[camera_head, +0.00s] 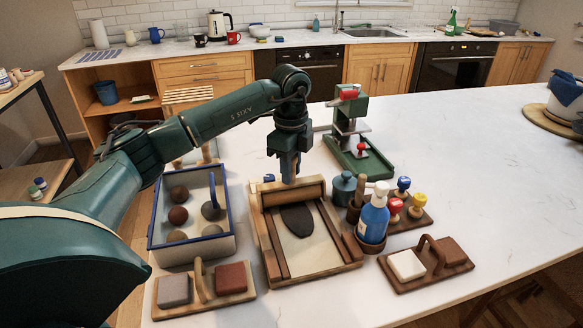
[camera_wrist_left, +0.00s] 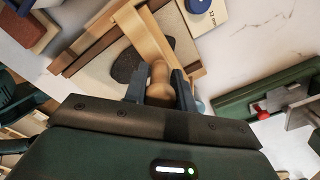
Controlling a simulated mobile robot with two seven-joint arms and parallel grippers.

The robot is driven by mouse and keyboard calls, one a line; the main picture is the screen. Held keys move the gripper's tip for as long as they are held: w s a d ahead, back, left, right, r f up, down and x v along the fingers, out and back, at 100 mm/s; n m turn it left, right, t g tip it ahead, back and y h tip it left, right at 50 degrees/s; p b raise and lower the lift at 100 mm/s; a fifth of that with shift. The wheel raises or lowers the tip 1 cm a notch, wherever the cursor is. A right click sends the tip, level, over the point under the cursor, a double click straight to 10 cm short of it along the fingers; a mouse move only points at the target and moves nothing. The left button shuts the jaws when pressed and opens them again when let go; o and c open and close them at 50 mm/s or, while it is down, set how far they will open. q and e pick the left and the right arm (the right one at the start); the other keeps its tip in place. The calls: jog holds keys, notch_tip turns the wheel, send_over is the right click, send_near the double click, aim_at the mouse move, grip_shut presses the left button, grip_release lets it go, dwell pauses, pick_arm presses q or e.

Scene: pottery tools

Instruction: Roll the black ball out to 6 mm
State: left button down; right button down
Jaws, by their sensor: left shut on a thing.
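The black clay (camera_head: 297,220) lies as a flat dark oval on the pale board of the wooden rolling frame (camera_head: 345,265). Its far end is hidden by the wooden roller (camera_head: 262,196). My left gripper (camera_head: 289,180) is above the roller at the far end of the frame. In the left wrist view, its fingers (camera_wrist_left: 160,86) are shut on a rounded wooden handle (camera_wrist_left: 158,72). The clay shows there as a dark patch (camera_wrist_left: 127,66) beside the bar. I cannot tell whether the roller touches the clay. My right gripper is not in view.
A blue-rimmed bin (camera_head: 234,241) with several clay balls stands left. A blue spray bottle (camera_head: 373,218) and colored stamps (camera_head: 416,205) stand close on the right. A green press (camera_head: 358,155) stands behind. Block trays (camera_head: 240,290) sit in front.

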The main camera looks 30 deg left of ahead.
pick_arm(q)
jog(key=shift+s+f, duration=0.15)
jog(key=shift+f, duration=0.05)
jog(key=shift+s+d, duration=0.55)
jog(key=shift+d, duration=0.15)
jog(key=shift+s+d+p, duration=0.45)
jog(key=shift+s+d, duration=0.15)
jog(key=shift+d, duration=0.05)
jog(key=shift+s+d, duration=0.2)
jog(key=shift+d, duration=0.05)
jog(key=shift+r, duration=0.1)
